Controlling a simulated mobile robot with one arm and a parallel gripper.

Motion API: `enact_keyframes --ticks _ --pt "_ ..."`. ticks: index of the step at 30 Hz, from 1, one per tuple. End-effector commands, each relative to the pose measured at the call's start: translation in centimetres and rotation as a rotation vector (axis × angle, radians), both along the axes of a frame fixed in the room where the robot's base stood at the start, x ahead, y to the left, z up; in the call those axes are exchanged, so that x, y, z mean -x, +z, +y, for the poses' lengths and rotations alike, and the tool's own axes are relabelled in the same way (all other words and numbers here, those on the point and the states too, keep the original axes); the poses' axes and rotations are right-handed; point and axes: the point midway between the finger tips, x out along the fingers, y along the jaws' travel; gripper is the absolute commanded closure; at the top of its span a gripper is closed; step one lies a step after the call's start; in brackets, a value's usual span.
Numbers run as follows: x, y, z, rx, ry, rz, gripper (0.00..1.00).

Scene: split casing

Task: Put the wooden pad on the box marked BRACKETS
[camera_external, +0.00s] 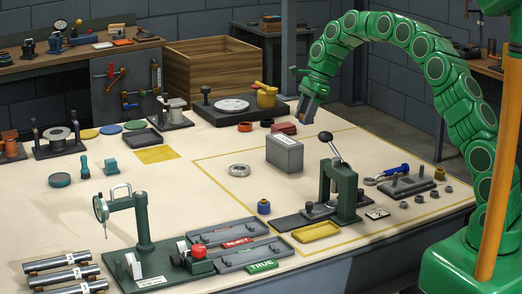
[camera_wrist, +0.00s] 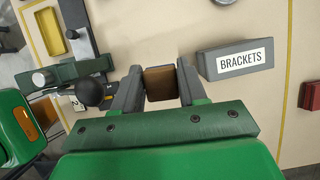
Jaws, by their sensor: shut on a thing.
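My gripper (camera_wrist: 158,92) is shut on the wooden pad (camera_wrist: 160,82), a small brown block between its two grey fingers in the wrist view. In the external view, my gripper (camera_external: 309,112) hangs over the far right part of the table, behind the box; I cannot make out the pad there. The box marked BRACKETS (camera_wrist: 234,58) is grey with a white label, just right of my gripper in the wrist view. It stands upright on the table in the external view (camera_external: 285,154). The pad is apart from the box.
A green press with a black-knobbed lever (camera_external: 340,186) stands in front of the box. A yellow tray (camera_external: 316,232) lies near the front edge. A dark red block (camera_external: 284,128) lies behind the box. A metal ring (camera_external: 239,170) lies left of it, with bare tabletop around.

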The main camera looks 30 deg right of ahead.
Motion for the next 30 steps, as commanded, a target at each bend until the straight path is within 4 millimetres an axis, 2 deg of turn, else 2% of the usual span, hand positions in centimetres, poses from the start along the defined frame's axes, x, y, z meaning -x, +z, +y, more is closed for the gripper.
enact_keyframes --ticks 6,12,17,30 --pt "-1.1 1.6 -2.6 0.000 -0.240 0.002 0.87" --pt "-1.6 2.3 -3.6 0.000 -0.343 0.004 0.87" --pt "-2.4 2.0 -3.6 0.001 -0.361 0.004 0.87" --pt "-6.2 0.1 -3.1 0.003 -0.359 0.005 0.87"
